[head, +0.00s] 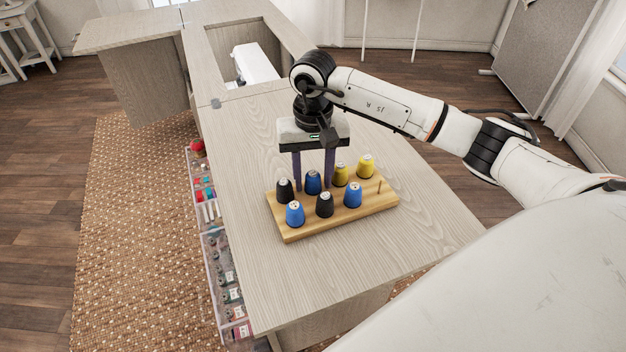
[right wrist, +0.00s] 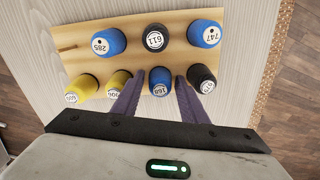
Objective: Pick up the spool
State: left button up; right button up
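Several spools stand upright in two rows on a wooden rack (head: 330,226) on the cabinet top. My right gripper (head: 313,185) points down at the back row, its two purple fingers apart. In the right wrist view, my right gripper (right wrist: 160,77) has its fingertips on either side of a blue spool marked 168 (right wrist: 160,82), with small gaps. The same blue spool (head: 313,183) shows between the fingers in the head view. A black spool (head: 284,191) and a yellow spool (head: 340,175) stand on either side of it. My left gripper is out of view.
The front row holds a blue spool (head: 295,214), a black spool (head: 324,205) and another blue spool (head: 353,195), beside an empty peg (head: 380,186). A sewing machine (head: 254,64) sits in the cabinet recess behind. Bare cabinet top (head: 245,150) surrounds the rack.

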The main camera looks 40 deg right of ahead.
aim_at(313, 176)
jog(key=c, duration=0.8)
notch_tip(313, 176, up, 10)
dwell(0.4)
